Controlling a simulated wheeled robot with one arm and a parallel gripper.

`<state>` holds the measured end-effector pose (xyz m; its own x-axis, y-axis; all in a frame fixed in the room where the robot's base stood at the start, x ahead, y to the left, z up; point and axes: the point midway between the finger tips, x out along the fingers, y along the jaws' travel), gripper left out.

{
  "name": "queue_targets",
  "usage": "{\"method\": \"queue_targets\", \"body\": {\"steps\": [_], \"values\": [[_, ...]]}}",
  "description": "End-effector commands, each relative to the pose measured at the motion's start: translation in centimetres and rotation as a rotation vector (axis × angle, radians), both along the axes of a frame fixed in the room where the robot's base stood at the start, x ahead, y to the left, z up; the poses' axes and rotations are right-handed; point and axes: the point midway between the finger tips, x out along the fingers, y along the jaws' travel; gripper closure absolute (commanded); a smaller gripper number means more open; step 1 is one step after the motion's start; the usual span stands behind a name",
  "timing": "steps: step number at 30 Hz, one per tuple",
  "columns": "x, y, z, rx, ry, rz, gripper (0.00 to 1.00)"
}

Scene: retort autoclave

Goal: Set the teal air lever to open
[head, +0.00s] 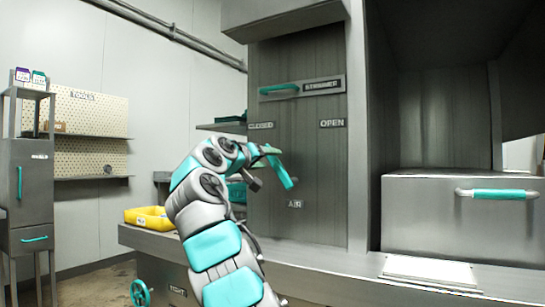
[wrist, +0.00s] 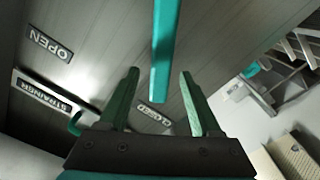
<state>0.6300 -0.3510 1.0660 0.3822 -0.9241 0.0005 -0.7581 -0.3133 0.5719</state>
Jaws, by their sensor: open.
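The teal air lever (head: 281,173) is a bar on the grey panel above the "AIR" label (head: 295,204). It tilts with its upper end to the left, toward the "CLOSED" label (head: 260,126). The "OPEN" label (head: 332,124) is to the upper right. My gripper (head: 266,150) is at the lever's upper end. In the wrist view the lever (wrist: 164,45) reaches down between the two open green fingers (wrist: 159,75), with visible gaps on both sides. Its far end runs out of the wrist view.
A teal strainer handle (head: 279,88) is above on the same panel. A grey ledge (head: 330,262) runs along the front, with a yellow bin (head: 148,219) at its left. A drawer-like box with a teal handle (head: 497,194) is at the right.

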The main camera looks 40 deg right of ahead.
Motion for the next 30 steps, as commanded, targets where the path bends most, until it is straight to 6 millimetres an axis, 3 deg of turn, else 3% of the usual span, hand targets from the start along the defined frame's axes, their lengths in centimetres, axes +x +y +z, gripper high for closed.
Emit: {"method": "queue_targets", "body": {"steps": [6, 15, 30], "values": [[1.2, -2.7, 0.0, 0.003, 0.003, 0.000, 0.35], [1.3, -3.1, -0.1, 0.000, 0.002, -0.001, 0.35], [1.3, -3.1, -0.1, 0.000, 0.002, -0.001, 0.91]]}}
